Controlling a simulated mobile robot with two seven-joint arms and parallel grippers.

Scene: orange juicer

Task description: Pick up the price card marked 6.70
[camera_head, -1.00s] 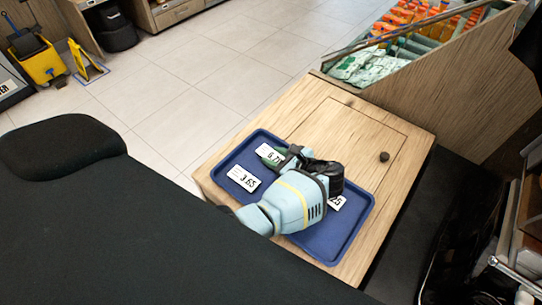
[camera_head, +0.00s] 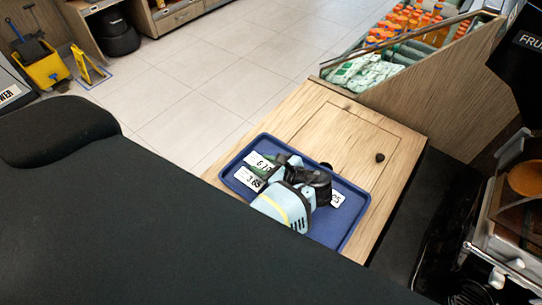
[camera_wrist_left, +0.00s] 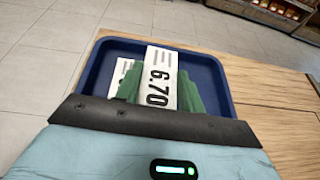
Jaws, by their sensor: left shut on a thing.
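The white price card marked 6.70 (camera_head: 260,163) is at the upper left of the blue tray (camera_head: 349,231). In the left wrist view, this card (camera_wrist_left: 158,82) stands between the green fingers of my left gripper (camera_wrist_left: 160,92), which is shut on it. In the head view, my left gripper (camera_head: 271,164) is over the tray's upper left part, its light-blue and black body covering the middle. Whether the card still touches the tray is hard to tell. My right gripper is not in view.
A card marked 3.65 (camera_head: 249,179) lies close below the 6.70 card. Another card, partly hidden, (camera_head: 337,199) lies on the tray's right side. The tray is on a wooden counter (camera_head: 330,130). A bottle display (camera_head: 405,40) is behind it.

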